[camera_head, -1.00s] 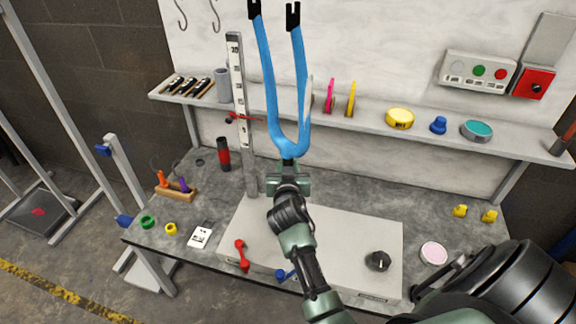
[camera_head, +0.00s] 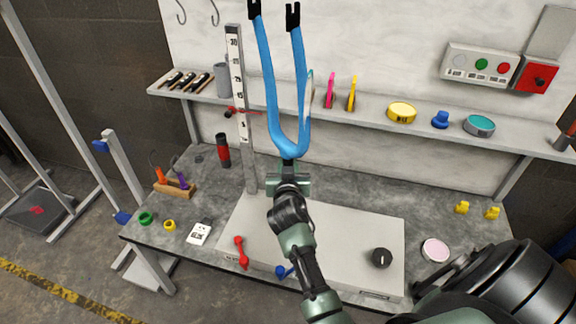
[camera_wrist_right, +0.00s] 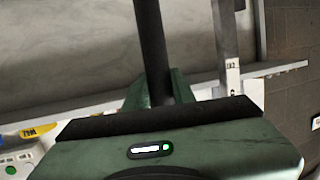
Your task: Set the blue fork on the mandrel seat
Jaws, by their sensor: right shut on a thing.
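The blue fork (camera_head: 288,142) stands upright with its two long prongs pointing up, ending in black tips. My right gripper (camera_head: 288,178) is shut on its lower end, above the bench in the head view. In the right wrist view a dark shaft (camera_wrist_right: 152,50) rises from between the jaws of this gripper (camera_wrist_right: 160,95); the blue part does not show there. I cannot make out for certain which thing is the mandrel seat. My left gripper is not in view.
The grey bench (camera_head: 340,178) carries a pale flat box (camera_head: 345,240) with a black knob (camera_head: 381,258) and a red handle (camera_head: 241,252). A graduated post (camera_head: 240,100) stands left of the fork. Behind the fork runs a shelf (camera_head: 370,118) with tapes and small tools.

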